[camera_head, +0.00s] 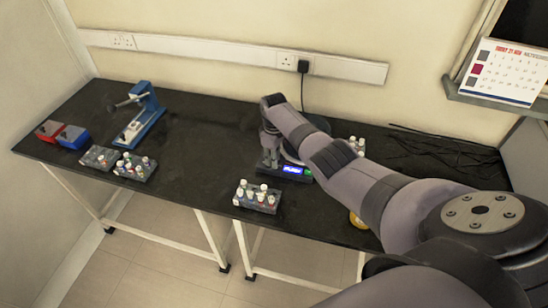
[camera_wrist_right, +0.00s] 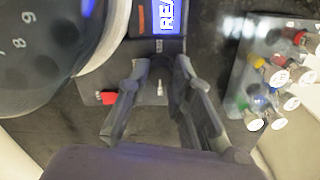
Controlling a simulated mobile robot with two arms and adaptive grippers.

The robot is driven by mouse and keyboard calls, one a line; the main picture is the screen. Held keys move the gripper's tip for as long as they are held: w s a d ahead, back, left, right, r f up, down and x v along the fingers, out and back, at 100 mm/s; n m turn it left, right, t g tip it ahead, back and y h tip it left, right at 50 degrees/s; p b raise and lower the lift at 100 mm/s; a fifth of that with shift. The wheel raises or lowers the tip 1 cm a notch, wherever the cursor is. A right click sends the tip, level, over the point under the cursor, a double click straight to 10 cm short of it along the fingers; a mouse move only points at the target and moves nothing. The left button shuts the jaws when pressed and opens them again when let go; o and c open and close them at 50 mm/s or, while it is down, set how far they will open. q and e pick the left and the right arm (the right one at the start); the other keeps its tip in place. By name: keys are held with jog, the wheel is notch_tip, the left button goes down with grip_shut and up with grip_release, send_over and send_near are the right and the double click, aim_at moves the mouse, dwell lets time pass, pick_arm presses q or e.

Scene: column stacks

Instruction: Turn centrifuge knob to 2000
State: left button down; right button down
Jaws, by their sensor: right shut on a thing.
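The centrifuge (camera_head: 292,172) stands on the black bench, with a lit blue display (camera_head: 293,170) on its front; my right arm covers much of it. In the right wrist view its round lid with numbered places (camera_wrist_right: 45,45) is at the left, the display (camera_wrist_right: 168,17) at the top, and a red switch (camera_wrist_right: 108,97) on the panel. My right gripper (camera_head: 270,160) reaches down at the centrifuge's front left. In the wrist view the right gripper's fingers (camera_wrist_right: 162,68) close around the dark knob, mostly hidden between the fingertips. The knob's setting is not readable. My left gripper is out of view.
A rack of capped vials (camera_head: 257,198) stands in front of the centrifuge, close to the right gripper's side in the wrist view. More vial racks (camera_head: 134,168), a blue device (camera_head: 140,118) and red and blue boxes (camera_head: 62,134) stand at the left. The bench between is clear.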

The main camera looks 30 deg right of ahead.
jog(key=c, duration=1.4)
grip_release()
jog(key=shift+c, duration=0.2)
notch_tip(320, 180, up, 12)
